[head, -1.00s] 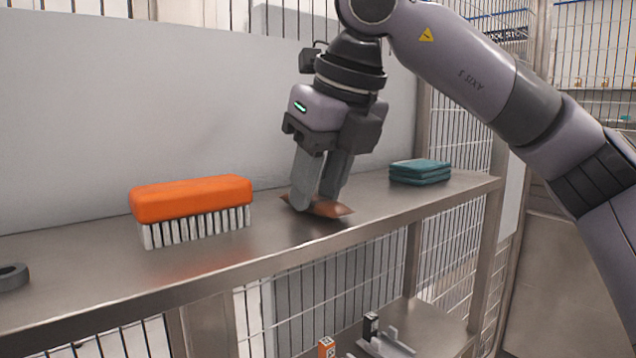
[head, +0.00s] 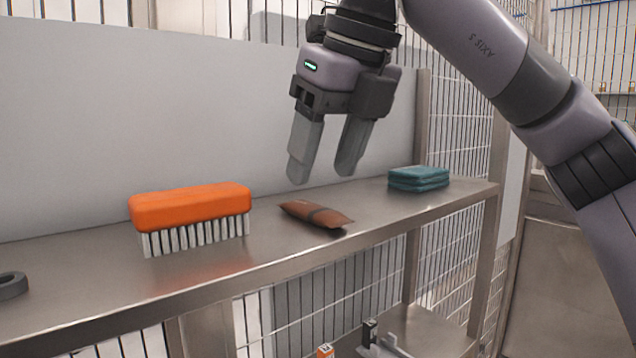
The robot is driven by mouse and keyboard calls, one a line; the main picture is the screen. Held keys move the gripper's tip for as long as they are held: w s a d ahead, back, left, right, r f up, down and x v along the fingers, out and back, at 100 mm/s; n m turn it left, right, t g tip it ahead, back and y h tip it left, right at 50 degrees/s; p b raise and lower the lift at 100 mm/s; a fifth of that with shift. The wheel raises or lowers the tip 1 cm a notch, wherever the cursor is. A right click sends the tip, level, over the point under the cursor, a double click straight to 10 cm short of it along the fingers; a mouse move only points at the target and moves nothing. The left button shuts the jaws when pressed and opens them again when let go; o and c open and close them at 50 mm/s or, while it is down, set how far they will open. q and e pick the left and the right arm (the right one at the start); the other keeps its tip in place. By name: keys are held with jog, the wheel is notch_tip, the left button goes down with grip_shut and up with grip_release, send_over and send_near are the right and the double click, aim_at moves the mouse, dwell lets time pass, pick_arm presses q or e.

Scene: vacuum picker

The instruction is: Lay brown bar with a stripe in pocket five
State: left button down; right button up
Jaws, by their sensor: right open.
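The brown bar with a dark stripe (head: 316,214) lies flat on the metal shelf, in the middle of the head view. My right gripper (head: 321,178) is above the bar, fingers pointing down, open and empty, with a clear gap between its fingertips and the bar. My left gripper is not in view. I see no pocket that I can identify as pocket five.
An orange brush with white bristles (head: 191,217) stands left of the bar. Folded teal cloths (head: 418,178) lie to the right. A dark grey ring (head: 12,285) lies at the far left. The shelf (head: 255,268) has a front edge; small items sit on a lower surface.

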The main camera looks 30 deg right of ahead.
jog(key=p+v, duration=0.1)
jog(key=v, duration=0.6)
jog(key=shift+p, duration=0.4)
jog(key=shift+o, duration=0.5)
jog(key=shift+s+r, duration=0.1)
jog(key=shift+r, duration=0.05)
send_near(321, 209)
jog(key=shift+f, duration=0.65)
jog(key=shift+b+x, duration=0.45)
jog(key=shift+x, duration=2.9)
jog(key=shift+a+r, duration=0.1)
jog(key=shift+c, duration=0.3)
grip_shut()
jog(key=shift+r, duration=0.1)
